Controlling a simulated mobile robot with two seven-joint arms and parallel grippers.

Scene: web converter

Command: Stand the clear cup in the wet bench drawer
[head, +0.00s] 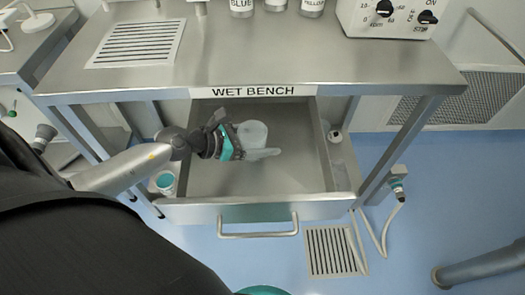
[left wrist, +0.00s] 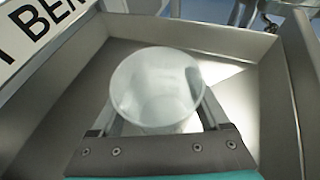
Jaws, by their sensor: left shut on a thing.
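The clear cup (head: 251,133) is a frosted, see-through cup held over the open wet bench drawer (head: 230,182). My left gripper (head: 258,147) reaches in from the left and is shut on the cup. In the left wrist view the cup (left wrist: 157,88) sits between the two fingers, and its round rim faces the camera. The drawer's bare metal floor and walls show around it there (left wrist: 262,115). I cannot tell whether the cup's base touches the drawer floor. My right gripper is not in view.
The metal bench top (head: 260,60) overhangs the drawer's back. On it stand labelled bottles (head: 312,6) and a white control box (head: 388,16). The drawer's front handle (head: 258,232) faces me. The drawer looks otherwise empty, with free floor to the front and right.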

